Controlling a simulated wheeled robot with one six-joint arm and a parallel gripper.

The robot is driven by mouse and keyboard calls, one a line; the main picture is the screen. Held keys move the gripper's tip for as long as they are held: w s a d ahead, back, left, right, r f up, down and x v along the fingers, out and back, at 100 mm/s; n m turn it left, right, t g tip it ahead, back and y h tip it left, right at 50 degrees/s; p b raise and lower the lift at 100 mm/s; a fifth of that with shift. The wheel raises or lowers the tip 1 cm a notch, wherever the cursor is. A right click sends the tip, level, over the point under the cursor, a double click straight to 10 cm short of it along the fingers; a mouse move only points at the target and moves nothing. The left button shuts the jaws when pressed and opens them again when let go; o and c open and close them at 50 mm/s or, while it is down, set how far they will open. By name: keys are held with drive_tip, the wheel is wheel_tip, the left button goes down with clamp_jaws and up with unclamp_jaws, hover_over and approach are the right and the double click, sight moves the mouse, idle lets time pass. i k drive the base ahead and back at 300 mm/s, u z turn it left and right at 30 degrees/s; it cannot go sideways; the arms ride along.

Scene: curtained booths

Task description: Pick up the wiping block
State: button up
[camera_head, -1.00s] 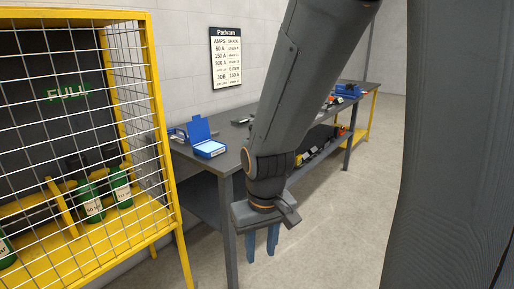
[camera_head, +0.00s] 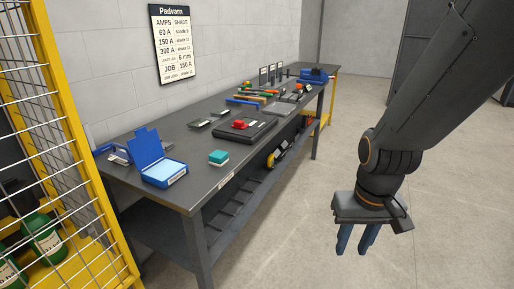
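The wiping block appears to be the small teal block with a white lower layer (camera_head: 218,158). It lies on the near part of the dark workbench top (camera_head: 190,187), close to the front edge. My gripper (camera_head: 356,246) hangs at the right over the open floor, well apart from the bench and the block.
An open blue case (camera_head: 163,172) stands left of the block. A black flat case with a red item (camera_head: 240,124) lies behind it. Several tools lie farther along the bench. A yellow mesh cage (camera_head: 75,150) stands at the left. The floor at right is clear.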

sight(217, 158)
drive_tip(key=z, duration=0.15)
drive_tip(key=i, duration=1.25)
drive_tip(key=u, duration=1.15)
drive_tip(key=i, duration=0.5)
drive_tip(key=u, duration=0.6)
